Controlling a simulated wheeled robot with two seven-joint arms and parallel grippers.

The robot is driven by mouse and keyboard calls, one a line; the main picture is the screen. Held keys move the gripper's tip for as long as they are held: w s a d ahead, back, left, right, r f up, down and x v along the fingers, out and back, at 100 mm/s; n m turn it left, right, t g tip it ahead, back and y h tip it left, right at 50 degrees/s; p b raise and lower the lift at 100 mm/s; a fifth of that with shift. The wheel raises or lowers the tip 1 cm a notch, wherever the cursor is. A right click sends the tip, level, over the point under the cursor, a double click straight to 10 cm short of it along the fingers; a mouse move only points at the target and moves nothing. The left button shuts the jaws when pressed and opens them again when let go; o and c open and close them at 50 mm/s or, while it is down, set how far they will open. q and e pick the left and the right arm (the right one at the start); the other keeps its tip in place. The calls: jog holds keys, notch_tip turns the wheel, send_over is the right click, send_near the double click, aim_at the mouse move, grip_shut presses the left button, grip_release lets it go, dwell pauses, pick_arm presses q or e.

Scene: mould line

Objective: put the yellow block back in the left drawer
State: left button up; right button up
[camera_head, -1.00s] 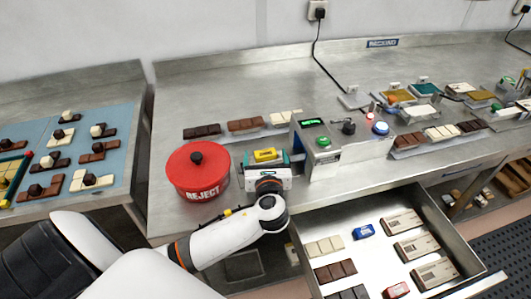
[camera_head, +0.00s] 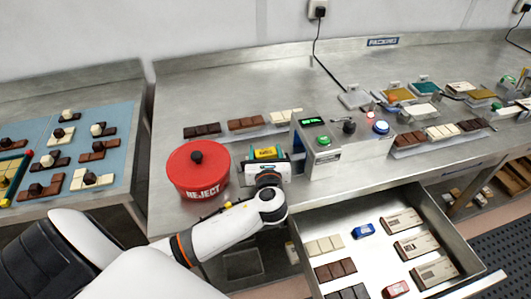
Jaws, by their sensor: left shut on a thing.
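The yellow block (camera_head: 267,152) is a small yellow piece with a dark label, on the steel bench side between the red reject pot and the grey machine. My left gripper (camera_head: 267,158) is shut on it, one finger on each side. Whether the block touches the bench is hard to tell. An open drawer (camera_head: 479,268) is below the bench front at the lower right. My right gripper is not in view.
A red pot (camera_head: 197,172) marked REJECT stands just left of my left gripper. A grey machine (camera_head: 322,143) with a green display stands just right of it. Chocolate bars lie behind. A blue mat (camera_head: 118,112) with chocolate pieces lies far left.

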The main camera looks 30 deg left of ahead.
pick_arm(q)
notch_tip(320, 180, up, 10)
jog(key=shift+p, duration=0.3)
jog(key=s+d+f+m+t+h, duration=0.3)
jog(key=s+d+m+h, duration=0.4)
jog(key=s+d+h, duration=0.3)
jog(key=s+d+f, duration=0.1)
jog(key=s+d, duration=0.2)
jog(key=s, duration=0.2)
jog(key=shift+d+f+m+t, duration=0.15)
jog(key=shift+d+m+t, duration=0.15)
jog(key=shift+d, duration=0.1)
jog(key=shift+w+a, duration=0.1)
notch_tip(320, 180, up, 4)
jog(key=n+g+y, duration=0.4)
jog(key=n+y, duration=0.4)
jog(key=y, duration=0.2)
send_over(265, 151)
jog(key=shift+w, duration=0.1)
